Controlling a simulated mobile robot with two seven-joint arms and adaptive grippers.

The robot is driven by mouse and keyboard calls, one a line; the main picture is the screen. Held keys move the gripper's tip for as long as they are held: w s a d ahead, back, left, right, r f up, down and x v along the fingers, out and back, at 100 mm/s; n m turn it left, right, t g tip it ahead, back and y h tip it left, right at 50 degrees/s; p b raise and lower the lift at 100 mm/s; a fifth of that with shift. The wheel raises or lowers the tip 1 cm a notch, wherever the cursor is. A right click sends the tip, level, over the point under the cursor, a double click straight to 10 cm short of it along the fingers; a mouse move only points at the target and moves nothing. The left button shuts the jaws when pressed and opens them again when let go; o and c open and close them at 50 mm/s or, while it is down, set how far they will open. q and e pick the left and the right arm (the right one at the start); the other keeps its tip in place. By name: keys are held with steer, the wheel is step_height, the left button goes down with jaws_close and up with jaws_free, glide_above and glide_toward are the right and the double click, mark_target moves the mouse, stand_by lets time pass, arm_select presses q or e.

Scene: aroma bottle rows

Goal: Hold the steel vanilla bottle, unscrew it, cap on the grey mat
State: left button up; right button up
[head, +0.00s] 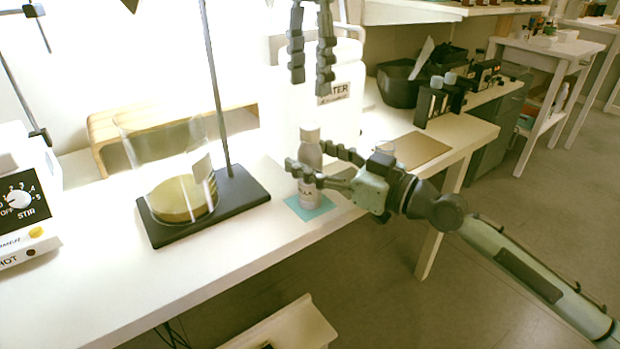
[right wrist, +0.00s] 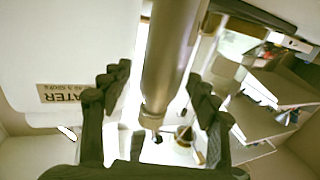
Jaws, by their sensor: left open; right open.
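The right wrist view shows the steel body (right wrist: 168,65) between the spread fingers (right wrist: 161,78). My left gripper (head: 310,84) is open, pointing down above the cap, apart from it. A flat tan-grey mat (head: 422,149) lies bare at the table's right end.
A large white water container (head: 345,110) stands behind the bottle. A stand with a dark base (head: 240,194) and glass beaker (head: 180,195) is to the left. A small pale-topped object (head: 385,147) is partly hidden behind my right gripper. Dark boxes (head: 432,104) stand beyond the mat.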

steer(key=shift+w+a, duration=0.1)
steer(key=shift+a, duration=0.05)
steer(key=shift+c, duration=0.5)
jaws_close()
